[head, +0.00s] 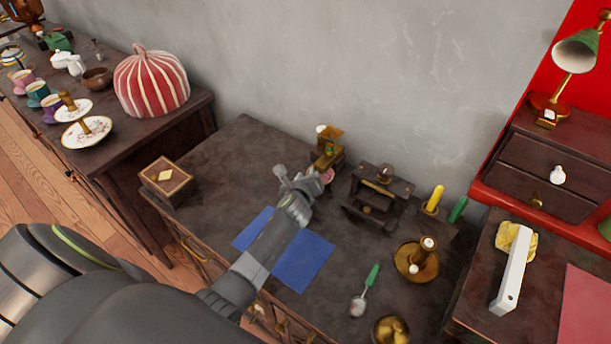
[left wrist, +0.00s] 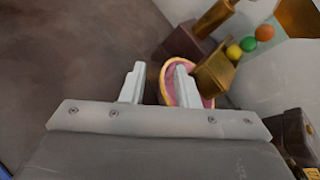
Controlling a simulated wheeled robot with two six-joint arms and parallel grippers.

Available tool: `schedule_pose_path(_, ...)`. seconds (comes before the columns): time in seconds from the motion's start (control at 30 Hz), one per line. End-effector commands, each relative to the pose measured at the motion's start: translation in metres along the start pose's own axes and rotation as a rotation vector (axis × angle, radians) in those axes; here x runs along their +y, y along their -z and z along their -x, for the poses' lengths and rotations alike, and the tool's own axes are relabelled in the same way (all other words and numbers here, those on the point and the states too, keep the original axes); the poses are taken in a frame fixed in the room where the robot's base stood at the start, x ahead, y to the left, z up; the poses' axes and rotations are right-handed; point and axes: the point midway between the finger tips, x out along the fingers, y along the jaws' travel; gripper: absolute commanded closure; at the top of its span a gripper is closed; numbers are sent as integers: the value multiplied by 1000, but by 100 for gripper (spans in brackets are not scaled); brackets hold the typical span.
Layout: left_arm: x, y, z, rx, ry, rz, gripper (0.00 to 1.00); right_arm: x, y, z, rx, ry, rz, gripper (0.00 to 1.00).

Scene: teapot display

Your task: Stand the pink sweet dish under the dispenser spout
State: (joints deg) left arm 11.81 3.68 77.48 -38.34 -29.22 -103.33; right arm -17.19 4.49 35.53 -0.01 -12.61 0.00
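The pink sweet dish (head: 327,175) shows in part in the head view, at the front of the dispenser (head: 329,134) and beside my left gripper (head: 303,176). In the left wrist view the dish (left wrist: 171,74) is pink with a yellow rim. The dispenser's brass spout (left wrist: 214,72) overlaps it from the right. My left gripper (left wrist: 158,78) has its fingers apart. The right finger overlaps the dish and the left finger is outside it, with the near rim showing between them. I cannot tell whether either finger touches it. My right gripper is out of view.
A blue mat (head: 302,264) lies under my left forearm. A dark wooden stand (head: 378,195) is right of the dispenser. A brass candle holder (head: 416,262) and a green-handled scoop (head: 366,290) lie farther right. A wooden box (head: 166,179) stands at the left; the table between is clear.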

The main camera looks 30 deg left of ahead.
Motion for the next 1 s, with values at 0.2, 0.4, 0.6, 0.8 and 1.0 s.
schedule_pose_path(0.2, -6, -2, 0, -4, 13, 5, 67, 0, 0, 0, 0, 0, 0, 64)
schedule_pose_path(0.4, -8, -3, 7, -5, 15, 7, 67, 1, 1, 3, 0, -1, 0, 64)
schedule_pose_path(0.6, -7, -4, 38, -4, 14, 9, 67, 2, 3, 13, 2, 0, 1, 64)
schedule_pose_path(0.8, -3, -2, 80, -1, 6, 9, 67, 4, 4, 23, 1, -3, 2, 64)
schedule_pose_path(1.0, -1, -2, 125, 0, 1, 8, 67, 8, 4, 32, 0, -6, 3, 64)
